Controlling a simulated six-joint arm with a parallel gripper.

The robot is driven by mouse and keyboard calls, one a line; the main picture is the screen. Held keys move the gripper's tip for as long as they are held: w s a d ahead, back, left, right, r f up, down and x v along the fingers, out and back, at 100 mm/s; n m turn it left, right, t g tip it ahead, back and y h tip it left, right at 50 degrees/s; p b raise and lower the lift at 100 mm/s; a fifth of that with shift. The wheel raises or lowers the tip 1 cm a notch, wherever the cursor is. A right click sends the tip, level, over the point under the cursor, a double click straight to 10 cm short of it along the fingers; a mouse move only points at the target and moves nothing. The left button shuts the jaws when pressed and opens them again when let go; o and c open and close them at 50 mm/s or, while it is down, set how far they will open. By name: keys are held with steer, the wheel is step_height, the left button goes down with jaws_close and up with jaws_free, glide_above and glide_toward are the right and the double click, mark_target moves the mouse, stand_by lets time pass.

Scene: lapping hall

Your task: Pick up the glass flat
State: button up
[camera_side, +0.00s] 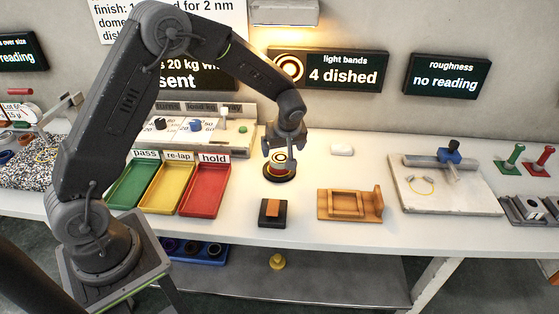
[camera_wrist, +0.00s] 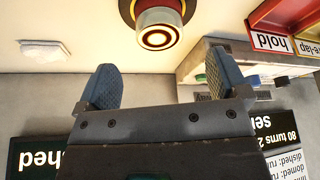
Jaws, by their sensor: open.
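The glass flat appears to be the small round piece with dark and pale rings on its top, in the side view (camera_side: 279,158) and at the top of the wrist view (camera_wrist: 158,36). It sits on a red and yellow stand with a round black base (camera_side: 279,177). My gripper (camera_side: 283,147) is open and empty, close by and above the piece in the side view. In the wrist view the two blue-grey fingers (camera_wrist: 162,78) are spread, and the ringed piece lies beyond their tips, not between them. I cannot tell the exact gap.
Green, yellow and red trays (camera_side: 204,190) marked pass, re-lap and hold stand to the left. A black block with an orange top (camera_side: 272,211) and a wooden fixture (camera_side: 350,204) are in front. A white piece (camera_side: 341,149) lies behind right. Signs hang on the wall.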

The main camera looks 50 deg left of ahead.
steer(key=shift+x, duration=3.2)
steer(key=shift+a+r, duration=0.15)
steer(key=c, duration=1.1)
steer(key=shift+w+r, duration=0.1)
steer(key=shift+r, duration=0.35)
steer(key=shift+c, duration=0.2)
steer(key=r, duration=0.3)
steer(key=shift+s+a+r, duration=0.25)
steer(key=shift+a+r, duration=0.05)
steer(key=shift+r, duration=0.1)
steer(key=s+a+r, duration=0.6)
steer(key=a, duration=0.2)
steer(key=m+t+h, duration=0.3)
steer(key=m+h, duration=0.1)
steer(key=m, duration=1)
glide_toward(280, 158)
steer(key=s+d, duration=0.3)
steer(key=d, duration=0.3)
steer(key=shift+s+d, duration=0.25)
steer(key=shift+d, duration=0.15)
